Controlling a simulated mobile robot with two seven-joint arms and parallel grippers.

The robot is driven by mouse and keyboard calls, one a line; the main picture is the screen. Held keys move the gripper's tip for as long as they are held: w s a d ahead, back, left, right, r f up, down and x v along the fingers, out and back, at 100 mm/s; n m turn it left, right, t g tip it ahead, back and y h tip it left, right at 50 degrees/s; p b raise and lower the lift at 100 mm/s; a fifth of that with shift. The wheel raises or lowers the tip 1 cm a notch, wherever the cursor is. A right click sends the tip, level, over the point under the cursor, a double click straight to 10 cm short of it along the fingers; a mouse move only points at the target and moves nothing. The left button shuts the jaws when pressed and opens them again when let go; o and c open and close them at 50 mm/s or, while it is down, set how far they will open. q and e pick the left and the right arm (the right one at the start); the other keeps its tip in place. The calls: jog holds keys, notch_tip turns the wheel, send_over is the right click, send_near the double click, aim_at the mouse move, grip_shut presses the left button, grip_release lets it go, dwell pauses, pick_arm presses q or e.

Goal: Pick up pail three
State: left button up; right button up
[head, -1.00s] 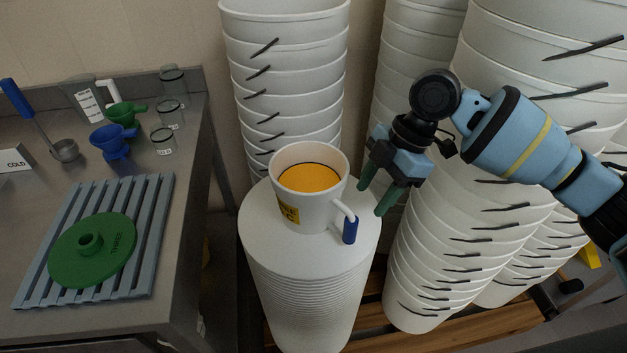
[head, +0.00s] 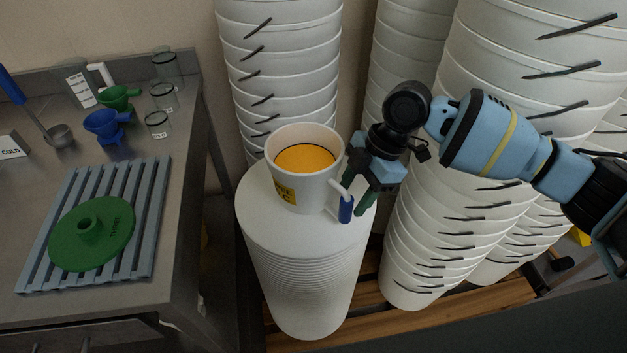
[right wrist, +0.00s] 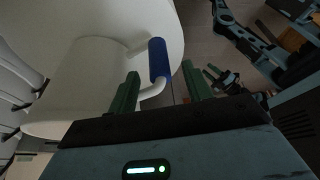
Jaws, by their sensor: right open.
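The pail (head: 302,180) is white with a yellow label and orange contents. It stands upright on a stack of white lids or discs (head: 300,245). Its handle (head: 346,207) has a blue grip and sticks out at the lower right. My right gripper (head: 362,192) is open, with green fingers close beside the handle. In the right wrist view the blue grip (right wrist: 158,60) lies between the green fingertips (right wrist: 160,80), with space showing to the finger on the right. The pail wall fills the upper left there. A green lid marked THREE (head: 92,231) lies on a slatted rack. My left gripper is not in view.
Tall stacks of white buckets (head: 283,75) stand behind and to the right (head: 440,220), close to my right arm. The steel bench (head: 185,185) on the left holds the slatted rack (head: 150,215), glass beakers (head: 158,124), funnels (head: 107,126) and a ladle (head: 58,135).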

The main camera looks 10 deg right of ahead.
jog(key=shift+x, duration=0.95)
grip_shut()
jog(key=shift+r, duration=0.1)
